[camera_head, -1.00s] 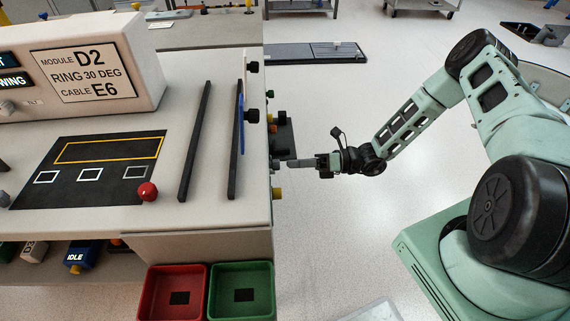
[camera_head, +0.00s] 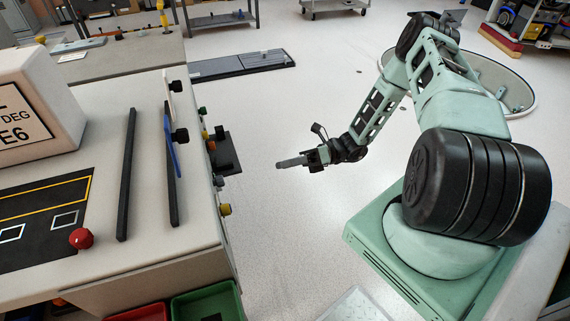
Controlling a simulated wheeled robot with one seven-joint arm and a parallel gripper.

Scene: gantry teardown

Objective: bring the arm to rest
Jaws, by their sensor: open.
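My arm reaches out from its base at the right, bent at a raised elbow. My gripper (camera_head: 291,162) points left at the end of it, over the bare floor and to the right of the workbench (camera_head: 145,262). It touches nothing that I can see, and its jaws are open with nothing visible between them. The gap between the fingers is too small to make out from this angle.
Coloured knobs and a dark bracket (camera_head: 225,152) stick out from the bench's right side, left of my gripper. Two black rails (camera_head: 127,180) and a red knob (camera_head: 81,238) are on the bench top. A green bin (camera_head: 207,303) sits below. Floor around the gripper is clear.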

